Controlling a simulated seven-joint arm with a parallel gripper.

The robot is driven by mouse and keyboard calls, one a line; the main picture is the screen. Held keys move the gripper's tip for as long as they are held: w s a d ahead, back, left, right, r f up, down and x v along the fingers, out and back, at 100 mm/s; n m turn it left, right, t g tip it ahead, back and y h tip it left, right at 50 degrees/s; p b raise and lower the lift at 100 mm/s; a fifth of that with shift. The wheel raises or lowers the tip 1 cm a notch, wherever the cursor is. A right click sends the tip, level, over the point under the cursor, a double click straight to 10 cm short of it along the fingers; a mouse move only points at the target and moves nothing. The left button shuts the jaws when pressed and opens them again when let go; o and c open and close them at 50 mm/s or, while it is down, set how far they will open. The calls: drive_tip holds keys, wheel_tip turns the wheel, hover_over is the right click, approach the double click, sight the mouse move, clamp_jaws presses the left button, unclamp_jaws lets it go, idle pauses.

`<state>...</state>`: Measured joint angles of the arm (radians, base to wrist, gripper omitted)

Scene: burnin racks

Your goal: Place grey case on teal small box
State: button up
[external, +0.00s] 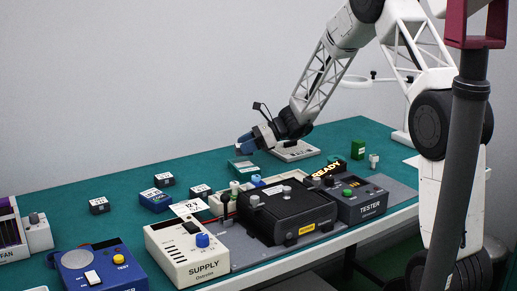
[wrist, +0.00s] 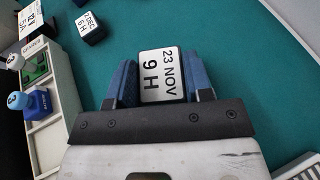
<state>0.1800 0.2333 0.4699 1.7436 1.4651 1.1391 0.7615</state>
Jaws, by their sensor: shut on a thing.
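My gripper (external: 246,144) is raised above the teal table, near its back edge, with its blue fingers pointing down-left. In the wrist view my gripper (wrist: 159,85) is shut on a small case (wrist: 160,75) with a white label reading "23 NOV 9 H". The label faces the camera and hides most of the case's sides, so its grey body is hard to see. I cannot make out the teal box in the wrist view.
Dark labelled cases (external: 99,205) and a blue box (external: 156,201) stand to the left. A black unit (external: 290,212), the TESTER (external: 362,205) and the SUPPLY (external: 188,253) fill the front. A green box (external: 358,150) is at the back right. Bare table lies at back left.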

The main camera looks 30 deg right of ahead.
drive_tip(key=shift+f, duration=1.75)
drive_tip(key=shift+f, duration=0.1)
drive_tip(key=o, duration=0.9)
drive_tip(key=shift+o, duration=0.2)
drive_tip(key=v, duration=1.2)
drive_tip(key=shift+s, duration=0.1)
